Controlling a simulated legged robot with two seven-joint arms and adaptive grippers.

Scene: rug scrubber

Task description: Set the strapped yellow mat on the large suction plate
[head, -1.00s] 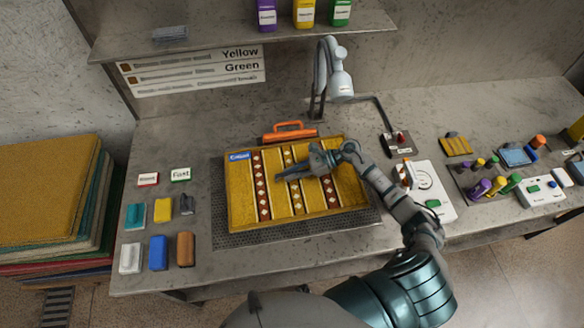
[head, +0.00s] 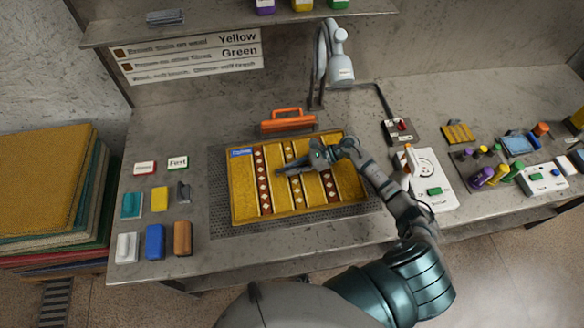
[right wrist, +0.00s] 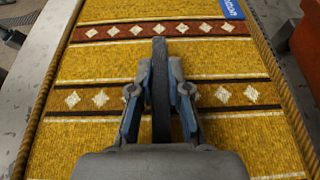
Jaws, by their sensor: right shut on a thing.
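The yellow mat (head: 240,193) has dark red-brown bands with pale diamonds and a blue label at its far left corner. It lies flat over the large dark perforated suction plate (head: 219,220), whose border shows around it. From these views I cannot tell full contact from a very small gap. My right gripper (head: 280,173) is over the middle of the mat. In the right wrist view its fingers (right wrist: 160,90) are shut on the dark strap (right wrist: 160,125), which stands up from the mat. My left gripper is not in view.
An orange-handled tool (head: 287,121) stands just behind the plate. Sponges and small blocks (head: 155,240) sit left of it. A lamp (head: 338,65), a white control box (head: 428,178) and several bottles (head: 482,178) are to the right. Stacked mats (head: 45,185) stand at far left.

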